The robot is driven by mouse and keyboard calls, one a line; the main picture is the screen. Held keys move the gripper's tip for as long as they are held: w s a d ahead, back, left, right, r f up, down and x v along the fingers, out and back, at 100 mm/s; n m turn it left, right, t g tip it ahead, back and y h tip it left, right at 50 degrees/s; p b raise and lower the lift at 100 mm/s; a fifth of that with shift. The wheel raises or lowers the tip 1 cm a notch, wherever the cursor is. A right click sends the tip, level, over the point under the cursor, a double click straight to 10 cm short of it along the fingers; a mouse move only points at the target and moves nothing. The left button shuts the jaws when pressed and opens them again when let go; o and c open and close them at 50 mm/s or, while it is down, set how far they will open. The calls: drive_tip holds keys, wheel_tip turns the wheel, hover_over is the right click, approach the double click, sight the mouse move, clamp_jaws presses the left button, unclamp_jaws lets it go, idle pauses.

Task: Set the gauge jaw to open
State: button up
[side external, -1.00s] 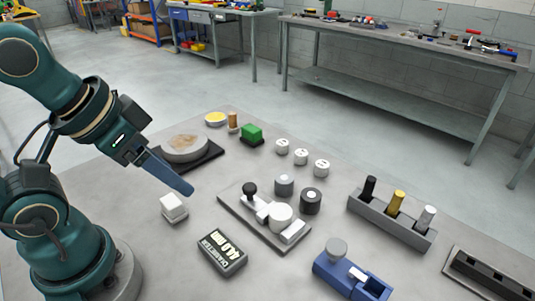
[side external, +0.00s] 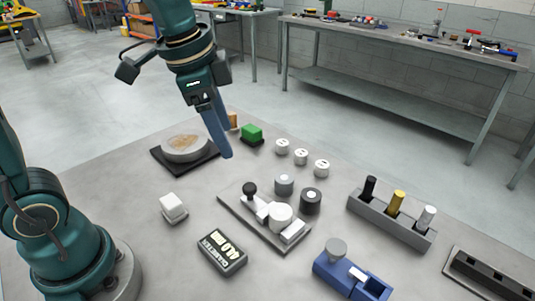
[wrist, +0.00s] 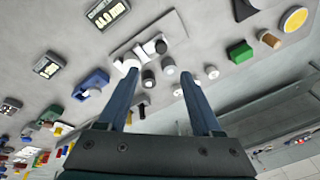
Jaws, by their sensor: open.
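The gauge (side external: 238,211) is a grey plate on the table with a black-knobbed lever (side external: 250,189), a white round piece (side external: 280,216) and a white block at its right end. Whether its jaw is open or closed I cannot tell. A dark display (side external: 222,252) in front of it reads DIAMETER and about 41.0 mm. My gripper (side external: 222,150) is open and empty, pointing down above the table, behind and left of the gauge. In the wrist view the gauge (wrist: 128,48) lies beyond my fingertips, its right part partly hidden by the left finger.
A grey and a black cylinder (side external: 311,201) stand just behind the gauge. A blue fixture (side external: 340,270) and a rack of pegs (side external: 414,233) are to the right. A white block (side external: 173,208) is at left; a round disc (side external: 185,147) and green block (side external: 251,132) are behind.

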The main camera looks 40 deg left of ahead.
drive_tip(key=m+g, duration=0.1)
drive_tip(key=g, duration=0.1)
approach(250, 186)
drive_tip(key=f, duration=0.1)
drive_tip(key=w+f+g, duration=0.1)
drive_tip(key=f, duration=0.1)
drive_tip(key=shift+f, duration=2.75)
clamp_jaws()
drive_tip(key=shift+r, duration=0.1)
